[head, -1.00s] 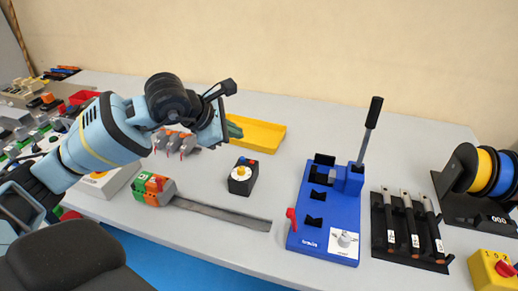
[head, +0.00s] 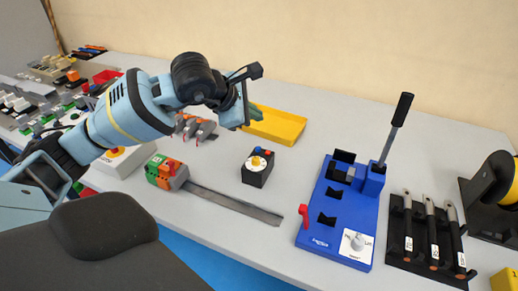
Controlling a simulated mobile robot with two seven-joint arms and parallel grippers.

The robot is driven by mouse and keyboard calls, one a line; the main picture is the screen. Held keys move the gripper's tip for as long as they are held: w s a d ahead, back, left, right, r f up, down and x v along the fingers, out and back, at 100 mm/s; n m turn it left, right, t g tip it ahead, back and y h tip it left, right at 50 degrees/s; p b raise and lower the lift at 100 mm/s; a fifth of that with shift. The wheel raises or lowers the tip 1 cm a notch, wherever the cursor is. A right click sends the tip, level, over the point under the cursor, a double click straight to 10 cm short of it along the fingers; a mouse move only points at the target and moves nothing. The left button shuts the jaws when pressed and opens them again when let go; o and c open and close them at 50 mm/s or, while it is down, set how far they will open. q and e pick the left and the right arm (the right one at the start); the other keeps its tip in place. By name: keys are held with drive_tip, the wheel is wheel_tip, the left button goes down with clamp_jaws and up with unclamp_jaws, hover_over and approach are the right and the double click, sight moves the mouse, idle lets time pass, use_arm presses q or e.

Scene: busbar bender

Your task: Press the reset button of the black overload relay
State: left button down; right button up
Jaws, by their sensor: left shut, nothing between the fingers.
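The black overload relay (head: 255,174) is a small black box standing on the grey table, left of the blue bender. Its top carries a yellow dial with a small blue button and a small red one beside it. Which of these is the reset button I cannot tell for certain. My left gripper (head: 255,113) is shut and empty, with greenish fingertips. In the picture it is above and behind the relay, apart from it, in front of a yellow tray. My right gripper is not in view.
The yellow tray (head: 285,127) lies behind the relay. The blue bender (head: 322,232) with a raised black lever stands to the right, beside a black rack (head: 440,262) of tools. An orange-green block (head: 160,172) and a flat grey bar (head: 235,205) lie front left.

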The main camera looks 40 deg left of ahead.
use_arm(q)
drive_tip(key=b, duration=0.4)
hover_over(255, 153)
wheel_tip(255, 153, down, 7)
drive_tip(key=shift+a+f, duration=0.1)
drive_tip(key=shift+b, duration=0.3)
idle(1.5)
drive_tip(key=shift+f+b, duration=0.35)
drive_tip(key=shift+f, duration=0.05)
drive_tip(key=shift+f+b, duration=0.4)
drive_tip(key=shift+f, duration=0.05)
idle(0.6)
drive_tip(key=shift+r, duration=0.15)
drive_tip(key=shift+r+p, duration=0.5)
drive_tip(key=shift+r, duration=0.2)
